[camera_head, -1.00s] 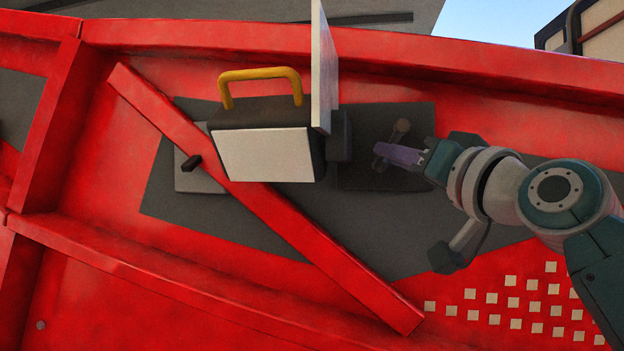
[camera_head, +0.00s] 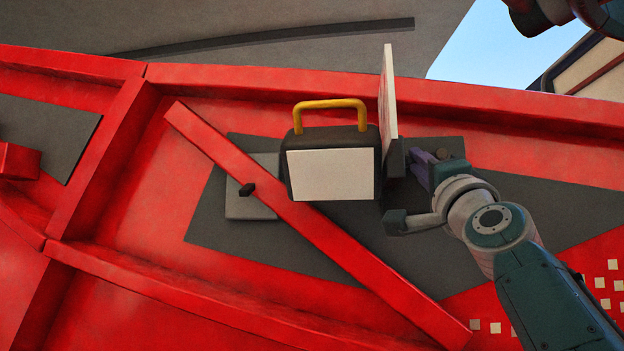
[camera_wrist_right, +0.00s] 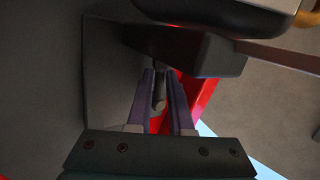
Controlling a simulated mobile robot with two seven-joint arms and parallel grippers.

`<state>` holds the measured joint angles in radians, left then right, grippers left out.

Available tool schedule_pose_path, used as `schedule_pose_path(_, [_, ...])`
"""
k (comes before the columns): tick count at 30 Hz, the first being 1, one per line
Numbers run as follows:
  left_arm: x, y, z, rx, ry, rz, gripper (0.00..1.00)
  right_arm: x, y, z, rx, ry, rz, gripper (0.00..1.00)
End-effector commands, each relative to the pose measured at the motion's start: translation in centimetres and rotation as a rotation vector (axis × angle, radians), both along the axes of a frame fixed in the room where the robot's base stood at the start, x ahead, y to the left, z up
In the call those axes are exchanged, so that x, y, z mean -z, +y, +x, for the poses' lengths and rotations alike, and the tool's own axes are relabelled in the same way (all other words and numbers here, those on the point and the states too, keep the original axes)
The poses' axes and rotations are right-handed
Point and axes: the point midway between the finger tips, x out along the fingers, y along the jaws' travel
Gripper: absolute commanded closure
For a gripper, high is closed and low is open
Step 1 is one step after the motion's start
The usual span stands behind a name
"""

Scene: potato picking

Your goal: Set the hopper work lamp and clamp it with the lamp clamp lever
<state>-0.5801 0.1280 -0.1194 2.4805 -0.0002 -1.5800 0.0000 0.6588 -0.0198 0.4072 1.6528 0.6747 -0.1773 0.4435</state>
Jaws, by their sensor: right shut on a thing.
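The work lamp (camera_head: 333,174) is a dark box with a pale front face and a yellow handle (camera_head: 330,104), standing at the middle of the head view. A dark mounting block (camera_head: 394,160) sits at its right side, in front of a dark plate (camera_head: 457,147). My right gripper (camera_head: 418,160) has purple fingers and is beside the mounting block. In the right wrist view its fingers (camera_wrist_right: 160,95) are shut on a dark, narrow part, seemingly the lever. My left gripper is not in view.
A thin pale panel (camera_head: 387,95) stands upright just right of the lamp. Red beams frame the area.

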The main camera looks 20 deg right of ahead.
Motion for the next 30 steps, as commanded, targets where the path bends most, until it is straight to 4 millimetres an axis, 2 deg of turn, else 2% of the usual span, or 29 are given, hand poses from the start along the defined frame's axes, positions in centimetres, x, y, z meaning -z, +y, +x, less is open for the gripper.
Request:
schedule_pose_path(1, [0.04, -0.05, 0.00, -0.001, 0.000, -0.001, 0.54, 0.15, 0.84, 0.49, -0.025, -0.001, 0.022, 1.00])
schedule_pose_path(12, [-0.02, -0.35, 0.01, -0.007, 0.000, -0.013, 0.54, -0.45, 0.72, 0.48, -0.022, -0.063, 0.118, 1.00])
schedule_pose_path(26, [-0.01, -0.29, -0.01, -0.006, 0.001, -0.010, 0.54, -0.53, 0.67, 0.45, -0.021, -0.069, 0.126, 1.00])
schedule_pose_path(27, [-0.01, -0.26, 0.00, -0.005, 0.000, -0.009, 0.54, -0.53, 0.67, 0.45, -0.020, -0.069, 0.125, 0.78])
schedule_pose_path(30, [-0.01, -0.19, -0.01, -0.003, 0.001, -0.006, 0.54, -0.55, 0.66, 0.42, -0.019, -0.070, 0.125, 0.66])
